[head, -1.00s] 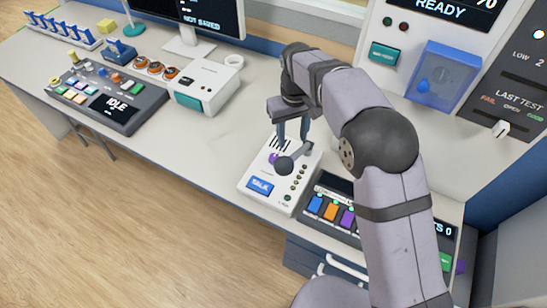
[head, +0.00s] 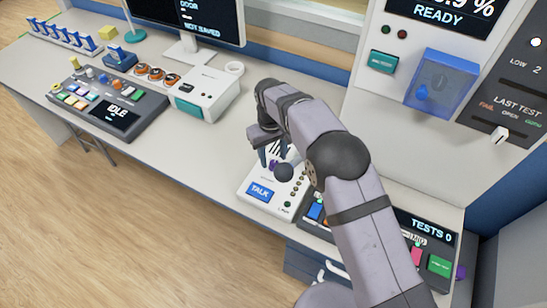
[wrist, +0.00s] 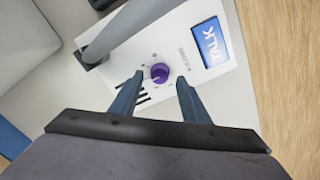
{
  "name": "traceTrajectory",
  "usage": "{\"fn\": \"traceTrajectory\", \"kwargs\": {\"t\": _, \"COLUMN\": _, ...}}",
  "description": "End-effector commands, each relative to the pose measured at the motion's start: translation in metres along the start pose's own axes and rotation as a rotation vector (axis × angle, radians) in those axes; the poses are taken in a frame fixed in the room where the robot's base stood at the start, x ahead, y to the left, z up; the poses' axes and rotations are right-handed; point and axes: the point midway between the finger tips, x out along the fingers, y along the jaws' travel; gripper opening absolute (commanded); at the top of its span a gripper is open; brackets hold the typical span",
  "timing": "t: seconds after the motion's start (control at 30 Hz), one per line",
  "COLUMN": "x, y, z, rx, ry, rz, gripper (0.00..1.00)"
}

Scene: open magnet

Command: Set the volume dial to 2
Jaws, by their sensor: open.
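The volume dial (wrist: 160,72) is a small purple knob on the white intercom box (wrist: 228,82), with printed marks beside it that are too small to read. In the head view the purple dial (head: 273,166) shows partly behind my arm. My gripper (wrist: 159,77) is open, with one blue-grey finger on each side of the dial in the wrist view. I see a gap between each finger and the dial, and cannot tell how far above it the fingertips are. In the head view my gripper (head: 274,160) is over the upper part of the box.
A grey round-ended microphone stalk (head: 284,173) rises from the box close to my gripper. A blue TALK button (head: 260,193) is at the box's front. A panel with coloured buttons (head: 315,211) stands right of it. Bare counter (head: 190,150) lies to the left.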

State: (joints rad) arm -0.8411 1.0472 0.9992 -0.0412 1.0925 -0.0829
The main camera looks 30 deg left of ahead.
Motion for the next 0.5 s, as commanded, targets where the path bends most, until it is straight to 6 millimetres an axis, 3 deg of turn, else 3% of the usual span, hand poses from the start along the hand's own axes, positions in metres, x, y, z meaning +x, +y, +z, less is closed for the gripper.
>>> {"fn": "traceTrajectory", "kwargs": {"t": 0.23, "x": 0.020, "y": 0.000, "z": 0.000, "rx": 0.001, "ry": -0.001, "rz": 0.000, "gripper": 0.42}}
{"fn": "traceTrajectory", "kwargs": {"t": 0.5, "x": 0.023, "y": 0.000, "z": 0.000, "rx": 0.001, "ry": 0.001, "rz": 0.000, "gripper": 0.42}}
